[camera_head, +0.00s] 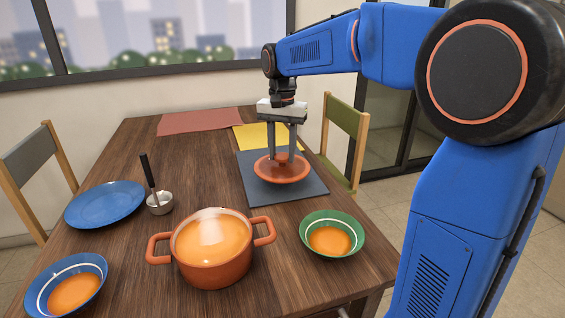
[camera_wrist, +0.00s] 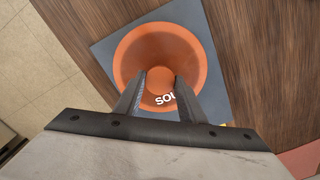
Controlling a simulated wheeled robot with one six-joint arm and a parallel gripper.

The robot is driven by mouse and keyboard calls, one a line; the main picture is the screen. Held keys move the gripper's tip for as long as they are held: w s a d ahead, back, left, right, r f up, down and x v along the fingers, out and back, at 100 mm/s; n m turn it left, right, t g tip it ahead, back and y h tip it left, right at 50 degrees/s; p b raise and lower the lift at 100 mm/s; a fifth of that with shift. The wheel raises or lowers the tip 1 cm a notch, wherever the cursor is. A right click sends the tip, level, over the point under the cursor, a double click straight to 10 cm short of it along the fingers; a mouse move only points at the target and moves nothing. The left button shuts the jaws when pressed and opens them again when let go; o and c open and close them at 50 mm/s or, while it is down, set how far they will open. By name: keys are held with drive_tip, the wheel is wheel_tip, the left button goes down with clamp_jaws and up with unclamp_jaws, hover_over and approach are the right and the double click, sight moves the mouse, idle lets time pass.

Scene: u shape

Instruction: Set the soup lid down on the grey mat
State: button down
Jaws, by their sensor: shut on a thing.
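The orange soup lid (camera_head: 283,174) is at the grey mat (camera_head: 306,190), over its middle. In the wrist view the round lid (camera_wrist: 201,62) shows part of a white label, and the mat (camera_wrist: 107,48) shows around it. My gripper (camera_head: 283,158) points straight down and is shut on the lid's knob; the fingers (camera_wrist: 160,88) stand on either side of the knob in the wrist view. The lid looks level and touching or very near the mat; I cannot tell if there is a small gap. The orange soup pot (camera_head: 210,272) stands uncovered in front, full of orange soup.
A green bowl (camera_head: 317,220) and a blue bowl (camera_head: 41,291) hold soup. A blue plate (camera_head: 104,203) and a ladle (camera_head: 159,204) lie left. Yellow (camera_head: 256,134) and red (camera_head: 200,122) mats lie behind. Chairs (camera_head: 347,125) flank the table. Bare wood lies left of the grey mat.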

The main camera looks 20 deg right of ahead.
sight(282, 155)
drive_tip(key=shift+f, duration=1.8)
drive_tip(key=c, duration=1.2)
unclamp_jaws()
drive_tip(key=shift+o, duration=0.2)
drive_tip(key=shift+r, duration=0.1)
wheel_tip(282, 155, up, 12)
drive_tip(key=shift+f, duration=0.1)
